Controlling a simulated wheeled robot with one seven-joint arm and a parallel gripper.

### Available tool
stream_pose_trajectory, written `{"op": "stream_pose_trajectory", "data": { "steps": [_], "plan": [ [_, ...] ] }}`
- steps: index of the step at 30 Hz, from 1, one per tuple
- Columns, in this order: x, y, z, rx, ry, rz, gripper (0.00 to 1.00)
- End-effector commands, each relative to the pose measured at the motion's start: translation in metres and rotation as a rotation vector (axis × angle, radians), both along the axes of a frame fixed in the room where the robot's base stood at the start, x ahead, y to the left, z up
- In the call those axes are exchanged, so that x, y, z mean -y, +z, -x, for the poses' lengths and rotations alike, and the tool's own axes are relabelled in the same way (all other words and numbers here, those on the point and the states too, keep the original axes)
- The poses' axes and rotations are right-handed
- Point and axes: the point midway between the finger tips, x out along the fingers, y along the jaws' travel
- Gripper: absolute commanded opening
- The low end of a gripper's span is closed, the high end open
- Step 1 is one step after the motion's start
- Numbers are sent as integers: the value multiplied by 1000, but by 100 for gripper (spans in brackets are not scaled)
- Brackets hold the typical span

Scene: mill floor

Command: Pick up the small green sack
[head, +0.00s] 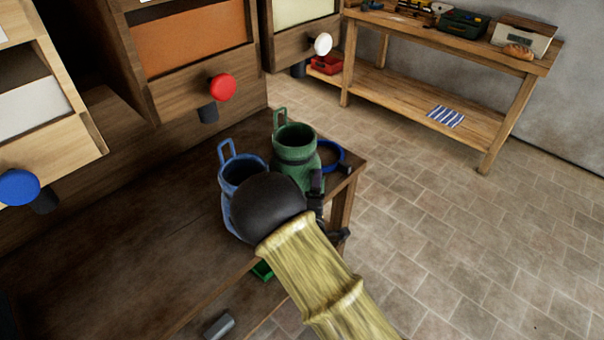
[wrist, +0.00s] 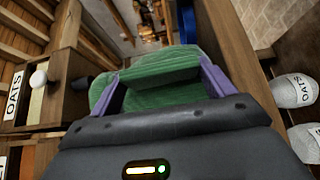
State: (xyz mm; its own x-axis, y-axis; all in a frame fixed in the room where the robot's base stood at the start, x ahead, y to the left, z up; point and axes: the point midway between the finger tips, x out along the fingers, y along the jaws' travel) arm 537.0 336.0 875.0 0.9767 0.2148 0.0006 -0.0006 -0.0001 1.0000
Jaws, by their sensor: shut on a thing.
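The small green sack (wrist: 150,80) is between the two purple fingers of my gripper (wrist: 160,76) in the wrist view. It has a ribbed green surface, and the fingers press on it from left and right. My gripper is shut on it. In the head view the gripper is mostly hidden behind my dark wrist and yellow sleeve.
Bins line the left. A workbench (head: 440,45) stands at the back. Floor at right is clear.

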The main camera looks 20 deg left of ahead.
Motion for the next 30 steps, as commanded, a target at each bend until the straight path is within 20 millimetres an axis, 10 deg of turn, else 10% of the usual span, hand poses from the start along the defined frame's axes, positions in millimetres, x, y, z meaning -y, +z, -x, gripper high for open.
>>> {"op": "stream_pose_trajectory", "data": {
  "steps": [14, 30],
  "plan": [
    [0, 39, 0, 1, 0, -3, 40],
    [112, 33, 46, -1, -4, 3, 40]
  ]
}}
